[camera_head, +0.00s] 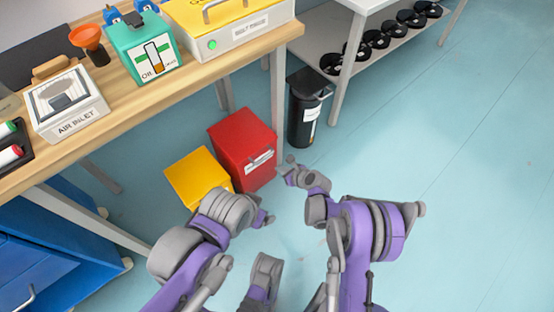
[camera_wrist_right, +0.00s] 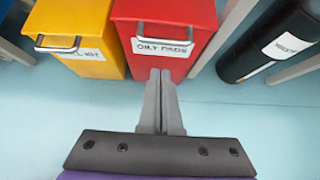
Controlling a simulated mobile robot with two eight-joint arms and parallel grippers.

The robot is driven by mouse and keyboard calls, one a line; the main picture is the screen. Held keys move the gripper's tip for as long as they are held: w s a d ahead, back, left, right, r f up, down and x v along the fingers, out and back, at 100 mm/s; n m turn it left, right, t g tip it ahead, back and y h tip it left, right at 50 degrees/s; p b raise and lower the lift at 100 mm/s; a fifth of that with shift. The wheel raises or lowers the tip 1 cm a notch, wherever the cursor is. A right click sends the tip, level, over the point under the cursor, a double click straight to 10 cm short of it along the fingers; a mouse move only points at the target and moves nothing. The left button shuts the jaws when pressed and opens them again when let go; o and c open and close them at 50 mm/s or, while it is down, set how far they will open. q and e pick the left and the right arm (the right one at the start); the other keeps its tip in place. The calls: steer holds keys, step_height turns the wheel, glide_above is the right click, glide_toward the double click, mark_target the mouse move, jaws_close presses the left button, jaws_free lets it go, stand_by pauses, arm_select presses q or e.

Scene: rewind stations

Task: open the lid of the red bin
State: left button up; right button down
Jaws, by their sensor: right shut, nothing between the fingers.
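The red bin (camera_head: 238,137) stands on the floor in front of the table, with its lid down. My right gripper (camera_head: 288,167) is near the bin's front right side in the head view. In the right wrist view its fingers (camera_wrist_right: 161,74) are together and empty, pointing at the bin front just below the handle; contact cannot be told. My left gripper (camera_head: 263,219) is low, in front of the bins; its jaws are unclear.
A yellow bin (camera_head: 194,172) stands close to the left of the red bin. A black bin (camera_head: 304,112) and table legs stand on the right. The wooden table (camera_head: 195,78) above holds several items. The floor (camera_head: 440,170) at right is clear.

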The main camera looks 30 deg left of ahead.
steer(key=b+x, duration=0.2)
steer(key=x, duration=0.8)
arm_select(q)
steer(key=shift+s+x, duration=0.25)
steer(key=shift+x, duration=1.15)
arm_select(e)
steer(key=shift+w+a+r, duration=0.1)
steer(key=shift+a+r, duration=0.15)
steer(key=shift+r, duration=0.4)
steer(key=shift+a+r, duration=0.25)
steer(key=shift+r, duration=0.4)
steer(key=shift+w+a+r, duration=0.1)
steer(key=shift+a+r, duration=0.15)
steer(key=shift+r, duration=0.4)
